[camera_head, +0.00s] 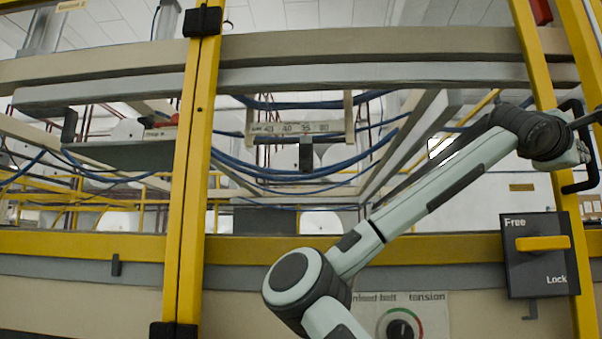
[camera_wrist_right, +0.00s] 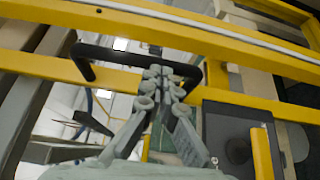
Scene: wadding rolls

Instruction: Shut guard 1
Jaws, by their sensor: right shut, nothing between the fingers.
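A yellow-framed guard (camera_head: 556,190) stands before me, with a black bar handle (camera_head: 580,186) on its right upright. I cannot read a number on it, nor tell whether it stands fully shut. My right gripper (camera_head: 592,118) is at the handle, at the right edge of the head view. In the right wrist view the gripper's fingers (camera_wrist_right: 160,78) are shut and empty. They overlap the black handle (camera_wrist_right: 110,54) there; I cannot tell whether they touch it. My left gripper is not in view.
A dark switch box (camera_head: 512,272) marked Free and Lock has its yellow lever (camera_head: 542,243) horizontal. A yellow post (camera_head: 190,150) with black hinges stands left.

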